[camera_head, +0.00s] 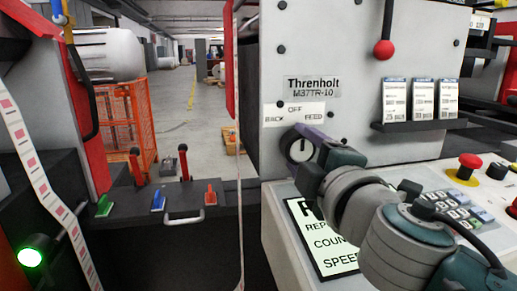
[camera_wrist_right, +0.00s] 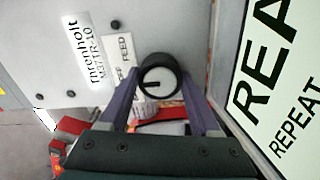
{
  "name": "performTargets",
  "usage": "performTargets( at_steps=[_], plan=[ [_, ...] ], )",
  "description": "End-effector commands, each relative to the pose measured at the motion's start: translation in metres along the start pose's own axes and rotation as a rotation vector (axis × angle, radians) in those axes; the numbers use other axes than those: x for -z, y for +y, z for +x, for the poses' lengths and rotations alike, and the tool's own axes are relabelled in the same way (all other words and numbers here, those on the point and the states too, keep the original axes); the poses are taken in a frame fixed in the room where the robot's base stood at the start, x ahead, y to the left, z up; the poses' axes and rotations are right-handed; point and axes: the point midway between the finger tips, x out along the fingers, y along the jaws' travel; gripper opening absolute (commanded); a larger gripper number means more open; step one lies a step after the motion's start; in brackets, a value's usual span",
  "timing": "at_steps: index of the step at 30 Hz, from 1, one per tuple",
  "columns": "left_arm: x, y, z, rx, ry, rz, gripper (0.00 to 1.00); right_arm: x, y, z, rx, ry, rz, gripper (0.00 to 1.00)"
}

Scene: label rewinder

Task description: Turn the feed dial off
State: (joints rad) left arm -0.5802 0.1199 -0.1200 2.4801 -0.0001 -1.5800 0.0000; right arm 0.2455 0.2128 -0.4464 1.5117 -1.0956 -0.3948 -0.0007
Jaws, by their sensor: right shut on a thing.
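The feed dial (camera_head: 299,149) is a round black knob with a white face on the grey machine front, below a label reading BACK, OFF and FEED (camera_head: 293,113). A short dark mark on its face points roughly up, toward OFF. In the right wrist view the dial (camera_wrist_right: 158,82) sits between the fingertips, its mark toward the OFF word at left. My right gripper (camera_head: 303,147) comes in from the lower right and is shut on the dial, one purple-grey finger on each side. My left gripper is out of view.
A red-knobbed lever (camera_head: 384,49) and a shelf of label packs (camera_head: 422,122) are above right. A sloped panel with a display (camera_head: 325,240), keypad and red button (camera_head: 470,161) lies below. Coloured levers (camera_head: 158,201) stand left. A paper web (camera_head: 238,150) hangs beside the machine.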

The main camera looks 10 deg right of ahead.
Motion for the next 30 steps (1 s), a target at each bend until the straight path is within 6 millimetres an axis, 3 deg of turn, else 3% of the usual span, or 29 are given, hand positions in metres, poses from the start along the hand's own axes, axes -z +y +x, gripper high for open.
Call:
performTargets(
  at_steps=[6, 7, 14, 23, 30],
  plan=[
    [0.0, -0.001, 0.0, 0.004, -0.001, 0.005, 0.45, 0.0, 0.0, 0.0, 0.0, -0.001, 0.001, 0.08],
    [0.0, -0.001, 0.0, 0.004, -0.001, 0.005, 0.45, 0.0, 0.0, 0.0, 0.0, -0.001, 0.001, 0.67],
    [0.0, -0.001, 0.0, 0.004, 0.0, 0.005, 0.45, 0.0, 0.0, 0.0, 0.0, 0.0, 0.002, 0.93],
    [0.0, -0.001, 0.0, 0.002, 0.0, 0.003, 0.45, 0.0, 0.0, -0.002, 0.0, 0.0, 0.002, 0.94],
    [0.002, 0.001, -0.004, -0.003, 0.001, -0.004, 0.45, 0.0, -0.001, -0.036, 0.003, 0.0, 0.004, 0.94]
  ],
)
